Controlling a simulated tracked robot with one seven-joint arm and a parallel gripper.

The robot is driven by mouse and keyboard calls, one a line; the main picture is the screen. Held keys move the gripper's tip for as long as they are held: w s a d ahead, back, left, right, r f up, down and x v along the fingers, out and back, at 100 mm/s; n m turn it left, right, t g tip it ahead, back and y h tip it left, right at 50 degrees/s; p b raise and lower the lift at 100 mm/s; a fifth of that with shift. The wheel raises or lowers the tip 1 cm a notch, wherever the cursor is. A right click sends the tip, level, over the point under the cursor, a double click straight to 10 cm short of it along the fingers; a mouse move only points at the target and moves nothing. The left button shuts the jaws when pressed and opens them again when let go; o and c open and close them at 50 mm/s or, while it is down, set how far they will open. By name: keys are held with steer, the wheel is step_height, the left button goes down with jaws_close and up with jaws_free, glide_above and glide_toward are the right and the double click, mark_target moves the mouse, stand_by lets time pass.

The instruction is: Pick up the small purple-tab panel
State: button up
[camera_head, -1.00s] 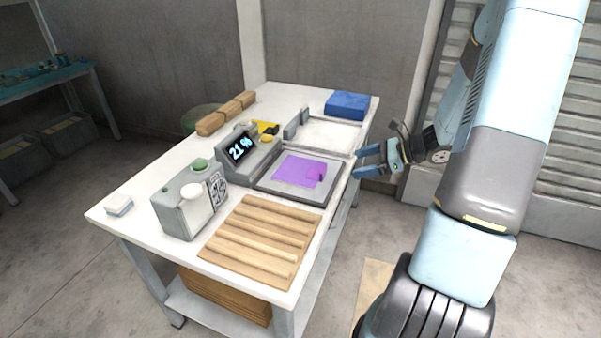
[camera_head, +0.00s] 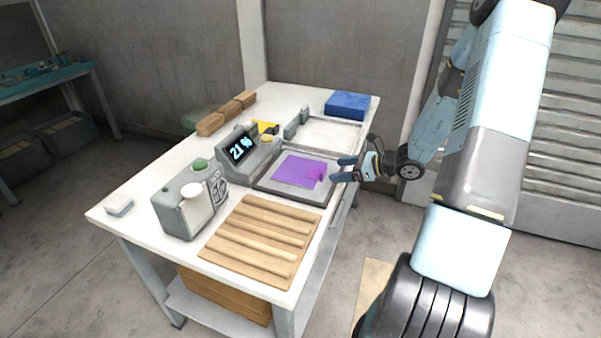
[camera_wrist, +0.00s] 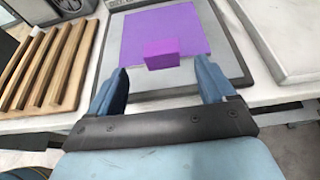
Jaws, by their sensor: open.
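The purple panel (camera_head: 298,171) lies flat on a grey tray (camera_head: 268,186) on the white table. Its small raised purple tab (camera_wrist: 161,54) stands at the panel's near edge in the wrist view. My gripper (camera_head: 339,169) is just off the right side of the tray, pointing toward the tab. In the wrist view my gripper (camera_wrist: 160,80) is open and empty. Its two blue fingers are spread to either side of the tab, which appears just beyond the fingertips. I see no contact.
A slatted wooden rack (camera_head: 259,240) lies in front of the tray. A display box reading "21 %" (camera_head: 243,148) stands left of it. A pale empty-looking tray (camera_head: 330,134) and a blue block (camera_head: 347,105) are behind. A grey dispenser (camera_head: 181,213) stands front left.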

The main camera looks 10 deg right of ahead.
mark_target(325, 170)
steer(key=shift+x, duration=2.65)
steer(key=shift+w+d, duration=0.1)
steer(key=shift+d, duration=0.05)
steer(key=c, duration=1.3)
steer(key=shift+o, duration=0.2)
